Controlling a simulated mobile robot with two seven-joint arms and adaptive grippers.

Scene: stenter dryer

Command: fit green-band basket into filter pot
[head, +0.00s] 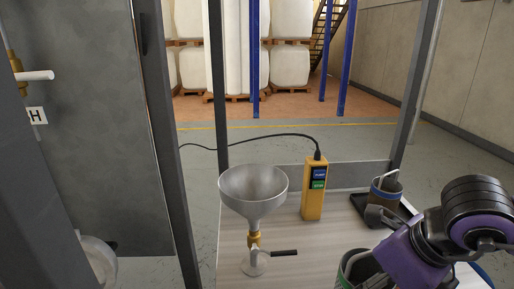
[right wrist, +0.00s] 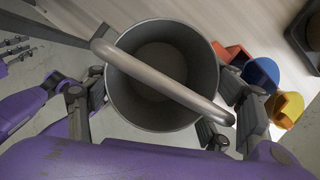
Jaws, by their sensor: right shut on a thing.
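The green-band basket (head: 356,267) is at the bottom of the head view, right of centre, partly cut off by the frame edge. In the right wrist view the basket (right wrist: 160,105) is a grey, empty round cup with a bar handle across its mouth. My right gripper (right wrist: 160,110) is shut on its sides, one finger on each side. A pale round vessel (head: 98,262) at the lower left of the head view is largely hidden behind a dark panel; I cannot tell whether it is the filter pot.
A grey funnel (head: 253,190) on a brass valve stands on the pale table (head: 290,255). Behind it is a yellow push-button box (head: 314,188) with a black cable. A blue-band basket (head: 385,192) stands at the right. Dark posts frame the table.

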